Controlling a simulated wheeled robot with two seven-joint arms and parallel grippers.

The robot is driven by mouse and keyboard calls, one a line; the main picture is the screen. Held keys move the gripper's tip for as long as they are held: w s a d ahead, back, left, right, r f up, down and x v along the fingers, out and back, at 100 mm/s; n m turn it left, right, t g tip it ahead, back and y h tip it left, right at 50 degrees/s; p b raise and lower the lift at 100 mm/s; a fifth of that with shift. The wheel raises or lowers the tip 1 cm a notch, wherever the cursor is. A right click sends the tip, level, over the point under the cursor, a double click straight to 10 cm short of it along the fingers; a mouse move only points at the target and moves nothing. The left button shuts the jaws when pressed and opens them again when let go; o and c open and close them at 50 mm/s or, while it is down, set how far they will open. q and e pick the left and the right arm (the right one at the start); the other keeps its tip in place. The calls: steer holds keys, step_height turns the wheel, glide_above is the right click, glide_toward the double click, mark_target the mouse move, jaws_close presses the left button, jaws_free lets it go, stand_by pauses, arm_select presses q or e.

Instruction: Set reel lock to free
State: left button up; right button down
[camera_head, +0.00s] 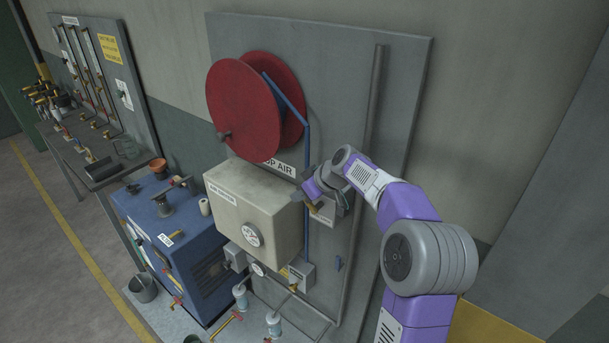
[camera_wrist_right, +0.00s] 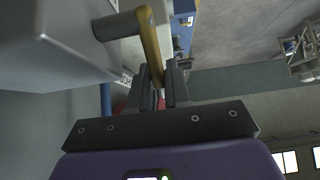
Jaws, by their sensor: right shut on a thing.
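The red hose reel (camera_head: 240,110) is mounted on the grey wall panel, with a blue hose hanging down from it. Below and right of it, a small grey box (camera_head: 325,214) sits on the panel, partly hidden by my right arm. My right gripper (camera_head: 308,199) is at the front of this box. In the right wrist view a yellow lever (camera_wrist_right: 151,42) on a round grey pivot (camera_wrist_right: 115,27) reaches down between the fingers of my right gripper (camera_wrist_right: 160,80), which are shut on it. I cannot read a lock marking. My left gripper is not in view.
A large beige cabinet (camera_head: 250,215) with a gauge stands just left of my right gripper. A vertical pipe (camera_head: 372,120) runs up the panel behind my arm. A blue machine (camera_head: 185,245) and a workbench (camera_head: 85,150) stand further left.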

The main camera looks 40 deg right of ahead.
steer(key=shift+w+a+f+g+h+p, duration=0.1)
steer(key=shift+w+f+g+h+p, duration=0.15)
steer(key=shift+g+p, duration=0.4)
steer(key=shift+w+f+g+h+p, duration=0.15)
steer(key=shift+f+g+p, duration=0.25)
steer(key=shift+g, duration=0.35)
steer(key=shift+w+a+f+g+h+p, duration=0.1)
steer(key=shift+w+f+g+h+p, duration=0.15)
steer(key=shift+g+p, duration=0.4)
steer(key=shift+s, duration=0.1)
steer(key=c, duration=1.2)
jaws_free()
steer(key=shift+f, duration=0.1)
steer(key=shift+o, duration=0.2)
steer(key=v, duration=0.7)
steer(key=shift+r+b, duration=0.3)
steer(key=shift+b, duration=0.05)
